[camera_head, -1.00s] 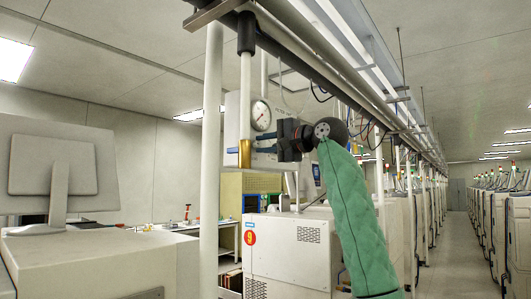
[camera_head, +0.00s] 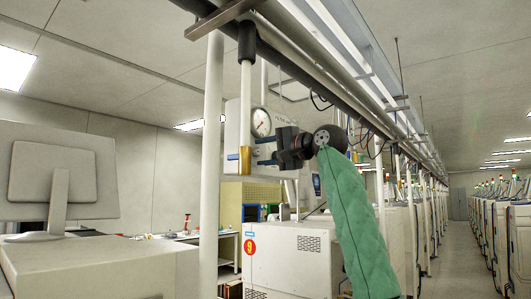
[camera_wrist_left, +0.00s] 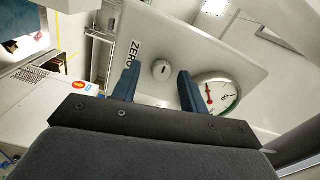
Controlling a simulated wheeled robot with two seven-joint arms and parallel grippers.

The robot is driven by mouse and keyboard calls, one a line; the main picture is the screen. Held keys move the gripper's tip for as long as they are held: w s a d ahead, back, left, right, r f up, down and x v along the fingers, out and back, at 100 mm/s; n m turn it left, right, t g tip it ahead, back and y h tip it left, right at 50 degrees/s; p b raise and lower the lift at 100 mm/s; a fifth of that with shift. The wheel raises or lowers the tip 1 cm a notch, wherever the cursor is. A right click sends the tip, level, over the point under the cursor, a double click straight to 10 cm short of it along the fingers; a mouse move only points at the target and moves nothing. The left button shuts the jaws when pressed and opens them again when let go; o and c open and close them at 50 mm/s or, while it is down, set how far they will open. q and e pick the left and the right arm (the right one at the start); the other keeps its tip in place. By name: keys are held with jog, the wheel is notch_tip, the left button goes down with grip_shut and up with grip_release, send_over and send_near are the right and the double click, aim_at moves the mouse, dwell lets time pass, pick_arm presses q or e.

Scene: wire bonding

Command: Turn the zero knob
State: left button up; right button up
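The zero knob (camera_wrist_left: 161,69) is a small round white knob with a dark slot, on a white panel beside a "ZERO" label (camera_wrist_left: 132,54). My left gripper (camera_wrist_left: 158,72) is open. In the left wrist view its two blue fingers stand on either side of the knob, which shows in the gap between them; I cannot tell whether they touch it. In the head view the left gripper (camera_head: 264,151) is in front of the white panel box (camera_head: 232,112), below its dial gauge (camera_head: 261,122), and the knob cannot be made out. My right gripper is not in view.
The dial gauge (camera_wrist_left: 217,92) is close behind the right finger in the wrist view. A brass cylinder (camera_head: 245,160) and a white vertical pole (camera_head: 212,170) stand left of the gripper. A white cabinet (camera_head: 285,250) is below; a monitor (camera_head: 55,175) is at left.

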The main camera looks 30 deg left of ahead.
pick_arm(q)
jog(key=shift+d, duration=0.1)
jog(key=shift+d, duration=0.2)
jog(key=d+b, duration=0.1)
jog(key=d, duration=0.6)
jog(key=shift+s, duration=0.3)
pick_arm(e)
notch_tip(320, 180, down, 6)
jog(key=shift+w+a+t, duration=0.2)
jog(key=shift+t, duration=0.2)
pick_arm(q)
jog(key=shift+d, duration=0.1)
